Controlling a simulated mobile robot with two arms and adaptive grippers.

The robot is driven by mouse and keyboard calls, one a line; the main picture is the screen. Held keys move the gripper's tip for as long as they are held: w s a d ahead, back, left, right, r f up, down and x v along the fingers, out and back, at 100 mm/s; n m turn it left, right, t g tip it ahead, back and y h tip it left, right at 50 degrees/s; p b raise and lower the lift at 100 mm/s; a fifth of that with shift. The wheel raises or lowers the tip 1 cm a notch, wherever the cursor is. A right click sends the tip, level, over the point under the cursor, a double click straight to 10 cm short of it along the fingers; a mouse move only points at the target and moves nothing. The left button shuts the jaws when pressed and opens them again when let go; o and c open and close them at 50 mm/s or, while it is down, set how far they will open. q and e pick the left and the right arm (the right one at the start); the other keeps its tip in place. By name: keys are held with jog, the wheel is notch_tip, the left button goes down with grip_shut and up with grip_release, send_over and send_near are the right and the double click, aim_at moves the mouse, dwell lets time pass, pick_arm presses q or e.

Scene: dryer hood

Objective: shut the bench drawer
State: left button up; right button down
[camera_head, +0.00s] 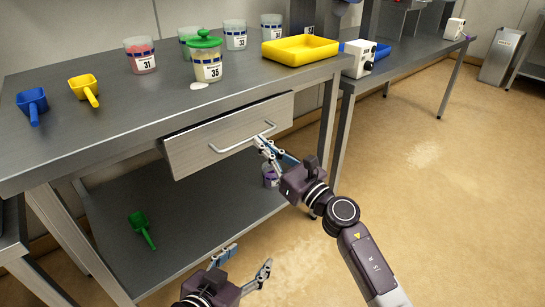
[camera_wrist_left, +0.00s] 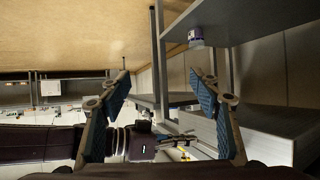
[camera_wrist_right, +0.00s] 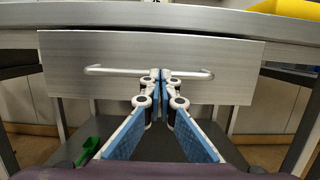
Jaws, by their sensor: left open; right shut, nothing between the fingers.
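The bench drawer (camera_head: 190,150) has a grey metal front and sits under the bench top; it also shows in the right wrist view (camera_wrist_right: 90,60). Its front seems to stand a little out, with a dark gap above it. A long bar handle (camera_head: 228,146) runs across the front. My right gripper (camera_head: 262,143) is shut and empty, fingertips at the handle's right part; in the right wrist view its tips (camera_wrist_right: 161,76) overlap the bar. I cannot tell whether they touch. My left gripper (camera_head: 249,260) is open and empty, low in front of the lower shelf.
The bench top (camera_head: 130,110) holds a blue scoop (camera_head: 32,103), a yellow scoop (camera_head: 84,87), several labelled tubs and a yellow tray (camera_head: 300,50). A green scoop (camera_head: 142,228) and a purple-marked tub (camera_head: 269,175) are on the lower shelf.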

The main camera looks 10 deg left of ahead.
pick_arm(q)
notch_tip(320, 180, up, 6)
jog(key=w+d+t+h, duration=0.1)
jog(key=w+t, duration=0.1)
jog(key=t, duration=0.1)
jog(key=shift+w+d+r+b, duration=0.2)
jog(key=shift+w+d+b, duration=0.1)
jog(key=shift+d+b, duration=0.1)
pick_arm(e)
jog(key=shift+x, duration=1)
jog(key=shift+r, duration=0.1)
jog(key=shift+d, duration=0.1)
